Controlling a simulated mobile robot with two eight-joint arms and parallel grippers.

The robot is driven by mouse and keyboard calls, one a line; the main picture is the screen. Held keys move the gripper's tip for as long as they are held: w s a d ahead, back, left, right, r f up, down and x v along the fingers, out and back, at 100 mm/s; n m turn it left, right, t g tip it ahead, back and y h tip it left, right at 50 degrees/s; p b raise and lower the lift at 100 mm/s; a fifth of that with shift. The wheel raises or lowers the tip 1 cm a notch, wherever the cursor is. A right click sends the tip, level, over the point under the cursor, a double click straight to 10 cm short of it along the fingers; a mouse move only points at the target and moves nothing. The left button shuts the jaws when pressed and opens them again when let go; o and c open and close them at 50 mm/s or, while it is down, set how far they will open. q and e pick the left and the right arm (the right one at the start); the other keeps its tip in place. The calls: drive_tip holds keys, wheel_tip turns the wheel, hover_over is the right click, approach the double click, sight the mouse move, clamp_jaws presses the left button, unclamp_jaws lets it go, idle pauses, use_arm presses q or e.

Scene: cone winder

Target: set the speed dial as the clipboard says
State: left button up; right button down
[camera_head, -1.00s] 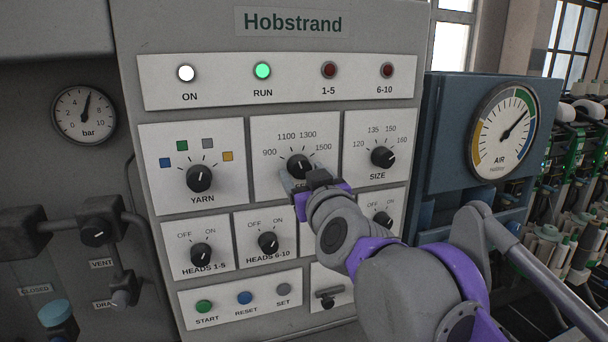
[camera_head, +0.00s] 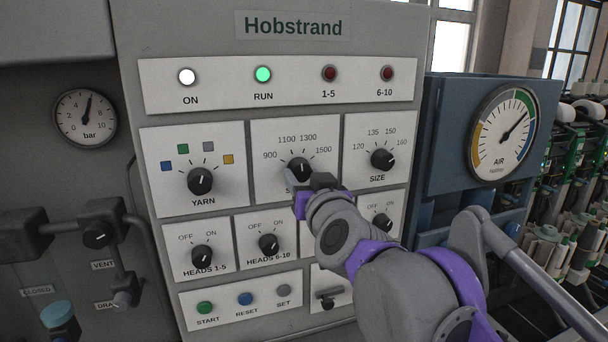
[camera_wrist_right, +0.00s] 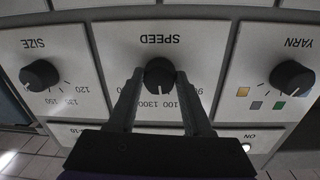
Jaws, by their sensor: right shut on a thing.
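The speed dial (camera_head: 300,170) is a black round knob on the white panel plate marked 900, 1100, 1300 and 1500. It also shows in the right wrist view (camera_wrist_right: 159,73), where the picture is upside down. My right gripper (camera_head: 302,182) is at the knob. In the wrist view its two fingers (camera_wrist_right: 160,77) stand on either side of the knob, shut on it. The knob's pointer is roughly upward, but its exact setting is too small to read. The gripper partly hides the SPEED label in the head view. The clipboard and my left gripper are not in view.
The YARN dial (camera_head: 200,181) is left of the speed dial and the SIZE dial (camera_head: 382,159) right of it. HEADS switches (camera_head: 268,244) and the START button (camera_head: 204,307) are below. The RUN lamp (camera_head: 263,75) glows green. An AIR gauge (camera_head: 503,133) stands at right.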

drive_tip(key=m+p, duration=0.1)
drive_tip(key=m, duration=0.3)
drive_tip(key=shift+r+m, duration=0.1)
drive_tip(key=shift+m, duration=0.3)
idle(0.4)
drive_tip(key=shift+c, duration=1.6)
unclamp_jaws()
drive_tip(key=shift+s, duration=0.1)
drive_tip(key=b+v, duration=0.2)
drive_tip(key=v, duration=0.8)
drive_tip(key=shift+s, duration=0.3)
drive_tip(key=shift+d, duration=0.1)
